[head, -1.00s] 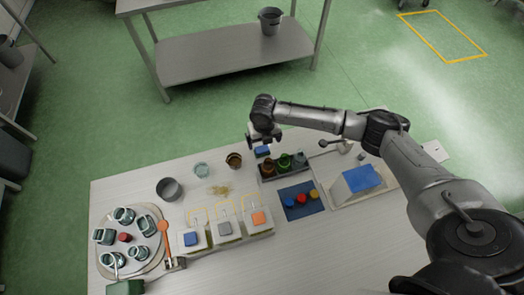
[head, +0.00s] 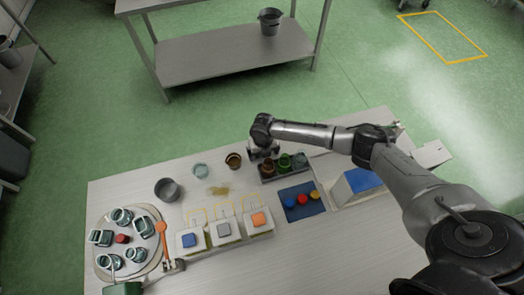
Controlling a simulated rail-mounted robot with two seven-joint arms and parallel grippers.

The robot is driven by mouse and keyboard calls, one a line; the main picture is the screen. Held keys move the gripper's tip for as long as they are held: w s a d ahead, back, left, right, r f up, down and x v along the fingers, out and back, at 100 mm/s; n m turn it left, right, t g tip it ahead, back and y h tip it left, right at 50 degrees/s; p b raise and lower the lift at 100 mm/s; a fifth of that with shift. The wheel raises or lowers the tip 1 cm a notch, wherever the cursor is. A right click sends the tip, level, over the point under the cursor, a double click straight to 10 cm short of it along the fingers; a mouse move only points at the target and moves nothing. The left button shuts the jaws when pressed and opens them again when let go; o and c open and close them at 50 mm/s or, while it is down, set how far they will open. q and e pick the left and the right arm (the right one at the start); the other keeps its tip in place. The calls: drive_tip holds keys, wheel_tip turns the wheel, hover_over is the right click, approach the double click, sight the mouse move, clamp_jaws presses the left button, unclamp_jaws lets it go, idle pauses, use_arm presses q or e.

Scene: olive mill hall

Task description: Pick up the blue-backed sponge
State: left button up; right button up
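The small blue-topped block that looks like the blue-backed sponge showed just below my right gripper earlier; it is now hidden behind that gripper. My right gripper (head: 263,153) is over that spot at the table's far edge, left of the dark tray of bottles. Its fingers are too small and covered to tell whether they are open or touching the block. My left gripper is not in view.
A dark tray (head: 268,180) with bottles stands right beside my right gripper. A brown cup (head: 233,161) and a glass (head: 200,170) are to its left. A blue mat (head: 317,207) with coloured round pieces and white blocks with coloured tops (head: 224,229) lie nearer.

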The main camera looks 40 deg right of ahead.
drive_tip(key=shift+c, duration=0.4)
drive_tip(key=c, duration=0.9)
drive_tip(key=shift+c, duration=0.2)
wheel_tip(320, 180, up, 9)
drive_tip(key=shift+f+p, duration=0.2)
drive_tip(key=shift+p, duration=0.5)
drive_tip(key=shift+r, duration=0.75)
